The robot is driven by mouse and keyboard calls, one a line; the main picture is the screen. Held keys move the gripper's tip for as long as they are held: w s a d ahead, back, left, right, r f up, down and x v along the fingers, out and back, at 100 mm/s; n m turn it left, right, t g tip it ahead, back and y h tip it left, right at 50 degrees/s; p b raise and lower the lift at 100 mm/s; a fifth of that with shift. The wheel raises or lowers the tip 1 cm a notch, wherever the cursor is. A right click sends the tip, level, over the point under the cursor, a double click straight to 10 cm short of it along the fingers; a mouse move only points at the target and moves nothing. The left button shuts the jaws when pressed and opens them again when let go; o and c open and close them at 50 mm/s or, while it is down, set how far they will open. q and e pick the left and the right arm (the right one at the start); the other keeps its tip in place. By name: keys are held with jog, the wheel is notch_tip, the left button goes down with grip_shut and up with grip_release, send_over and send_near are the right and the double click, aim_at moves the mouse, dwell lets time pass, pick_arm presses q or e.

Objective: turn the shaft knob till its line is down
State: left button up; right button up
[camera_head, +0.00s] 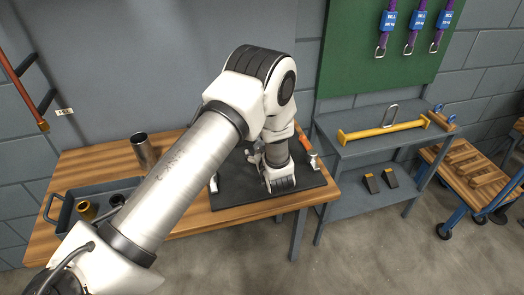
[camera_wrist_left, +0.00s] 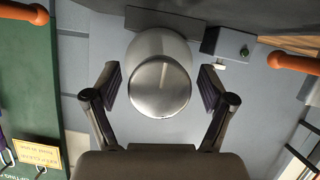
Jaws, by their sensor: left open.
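The shaft knob (camera_wrist_left: 160,86) is a round, bright metal cylinder seen end-on in the left wrist view. A faint short line seems to run from near its centre toward the picture's top, but it is hard to make out. My left gripper (camera_wrist_left: 161,78) is open, with one dark-padded finger on each side of the knob and a visible gap on both sides. In the head view my left arm reaches over the dark mat (camera_head: 252,202) on the wooden bench and hides the knob and most of the casing. My right gripper is not in view.
A dark block (camera_wrist_left: 228,44) with a small round fitting sits close to the knob. Orange handles (camera_wrist_left: 296,64) show at both sides. On the bench stand a metal cylinder (camera_head: 143,152) and a grey tray (camera_head: 68,214) with small parts. A shelf with a yellow bar (camera_head: 383,131) is at right.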

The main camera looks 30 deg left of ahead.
pick_arm(q)
jog(key=v, duration=1.2)
